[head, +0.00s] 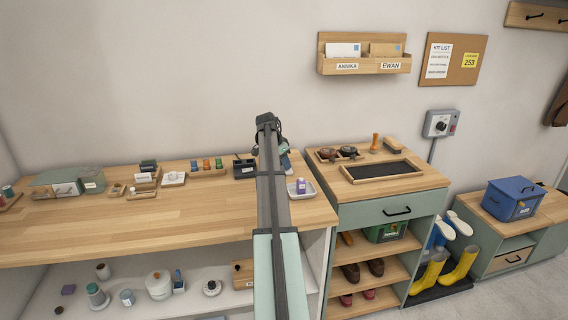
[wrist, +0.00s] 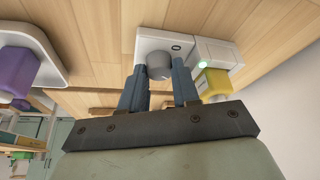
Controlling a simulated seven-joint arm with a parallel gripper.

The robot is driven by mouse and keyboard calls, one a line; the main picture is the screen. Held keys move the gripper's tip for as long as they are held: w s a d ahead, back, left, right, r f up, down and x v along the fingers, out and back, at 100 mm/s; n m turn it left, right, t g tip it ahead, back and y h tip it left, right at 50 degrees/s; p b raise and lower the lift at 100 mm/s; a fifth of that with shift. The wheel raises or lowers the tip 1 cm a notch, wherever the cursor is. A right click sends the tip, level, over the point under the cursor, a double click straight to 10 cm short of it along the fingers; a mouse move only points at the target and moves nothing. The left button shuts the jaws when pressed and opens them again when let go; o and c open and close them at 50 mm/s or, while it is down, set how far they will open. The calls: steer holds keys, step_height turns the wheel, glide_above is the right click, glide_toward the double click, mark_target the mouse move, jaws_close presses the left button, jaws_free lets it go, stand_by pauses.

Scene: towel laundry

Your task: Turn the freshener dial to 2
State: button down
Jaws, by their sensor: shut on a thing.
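In the wrist view, the freshener is a pale box (wrist: 187,42) on the wooden top, with a round grey dial (wrist: 158,62) on its face. A side part carries a small lit green lamp (wrist: 202,64), and a yellow piece (wrist: 213,82) shows below it. My gripper (wrist: 159,74) has its two blue-grey fingers on either side of the dial, shut on it. The number the dial points to cannot be read. In the head view my arm covers most of the freshener and the fingertips.
A black holder (head: 244,169) is close on the left. A separate dial box (head: 440,124) hangs on the wall.

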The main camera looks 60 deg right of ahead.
steer(key=m, duration=0.3)
steer(key=m+g+y, duration=0.1)
steer(key=m, duration=0.1)
steer(key=shift+w+d+m+g, duration=0.1)
steer(key=shift+w+m+g, duration=0.05)
steer(key=shift+m+g, duration=0.2)
steer(key=shift+m+y, duration=0.3)
steer(key=shift+m, duration=0.05)
steer(key=c, duration=0.8)
jaws_free()
steer(key=shift+c, duration=0.2)
steer(key=shift+r, duration=0.15)
steer(key=shift+w+r, duration=0.25)
steer(key=shift+r, duration=0.25)
steer(key=v, duration=0.6)
steer(key=shift+a+r, duration=0.25)
steer(key=shift+a, duration=0.05)
